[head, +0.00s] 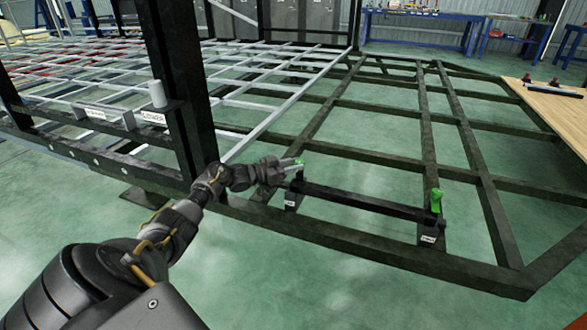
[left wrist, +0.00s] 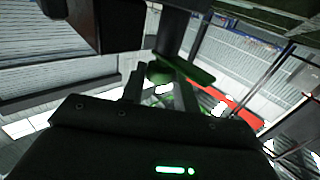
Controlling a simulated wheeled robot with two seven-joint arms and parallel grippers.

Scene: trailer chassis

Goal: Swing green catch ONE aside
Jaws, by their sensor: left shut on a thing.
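Two green catches stand at the ends of a black bar (head: 360,200) on the dark chassis frame. The left green catch (head: 299,162) is at my left gripper (head: 288,167), which is shut on it. The right green catch (head: 436,201) stands upright and free at the bar's other end. Small white labels sit below both catches, too small to read, so I cannot tell which is ONE. In the left wrist view, the held green catch (left wrist: 160,74) shows between the dark fingers of my left gripper (left wrist: 152,82). My right gripper is out of view.
A dark upright post (head: 178,80) rises close to my left arm. The chassis frame (head: 470,150) spreads behind the bar with open gaps over green floor. A wooden table (head: 560,112) with tools stands at right; blue workbenches (head: 420,20) stand at the back.

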